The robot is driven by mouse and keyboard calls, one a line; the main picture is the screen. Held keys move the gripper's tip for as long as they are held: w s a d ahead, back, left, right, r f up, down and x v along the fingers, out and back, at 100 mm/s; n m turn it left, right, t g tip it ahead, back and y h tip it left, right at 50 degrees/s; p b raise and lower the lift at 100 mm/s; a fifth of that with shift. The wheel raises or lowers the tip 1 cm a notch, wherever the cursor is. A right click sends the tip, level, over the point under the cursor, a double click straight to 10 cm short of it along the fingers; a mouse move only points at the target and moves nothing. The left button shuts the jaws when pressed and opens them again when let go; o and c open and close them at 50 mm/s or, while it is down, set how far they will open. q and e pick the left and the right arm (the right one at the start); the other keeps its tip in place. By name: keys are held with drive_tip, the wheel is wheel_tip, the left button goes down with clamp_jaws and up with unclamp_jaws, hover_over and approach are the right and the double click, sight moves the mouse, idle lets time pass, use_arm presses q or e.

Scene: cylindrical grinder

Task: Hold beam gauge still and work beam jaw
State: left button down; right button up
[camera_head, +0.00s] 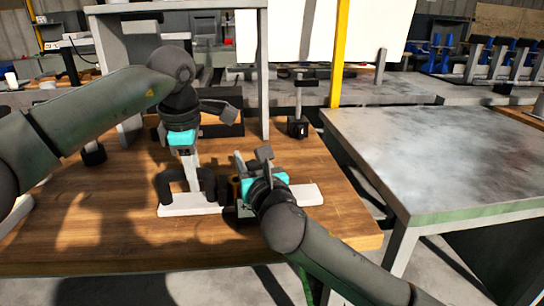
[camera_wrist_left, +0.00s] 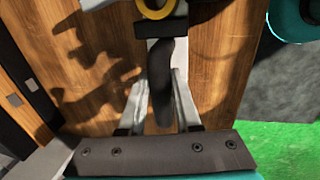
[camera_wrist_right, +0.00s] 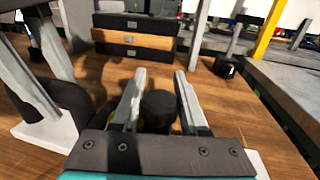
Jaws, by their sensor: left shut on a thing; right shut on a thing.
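The beam gauge (camera_head: 166,187) is a dark, curved frame on a pale base on the wooden table. My left gripper (camera_head: 191,172) points down at it from above and is shut on its dark bar, seen between the fingers in the left wrist view (camera_wrist_left: 161,85). My right gripper (camera_head: 253,160) is beside the gauge on its right. In the right wrist view its fingers are on either side of a dark round piece (camera_wrist_right: 158,106), apparently the beam jaw, and shut on it. The lower part of that piece is hidden by the gripper. In the head view my right wrist covers it.
A dark stand (camera_head: 298,125) with an upright post is at the table's back right. Stacked dark and wooden blocks (camera_wrist_right: 133,35) stand behind. A grey metal table (camera_head: 435,160) is on the right across a gap. The wooden table's front left is clear.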

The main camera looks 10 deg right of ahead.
drive_tip(key=shift+s+a, duration=0.15)
drive_tip(key=shift+a, duration=0.5)
drive_tip(key=o, duration=1)
drive_tip(key=shift+d, duration=0.15)
drive_tip(key=shift+s+d, duration=0.1)
drive_tip(key=shift+s, duration=0.15)
drive_tip(key=s, duration=0.3)
drive_tip(key=s+d, duration=0.1)
drive_tip(key=s, duration=0.3)
drive_tip(key=s+d, duration=0.1)
drive_tip(key=s, duration=0.3)
drive_tip(key=shift+d, duration=0.1)
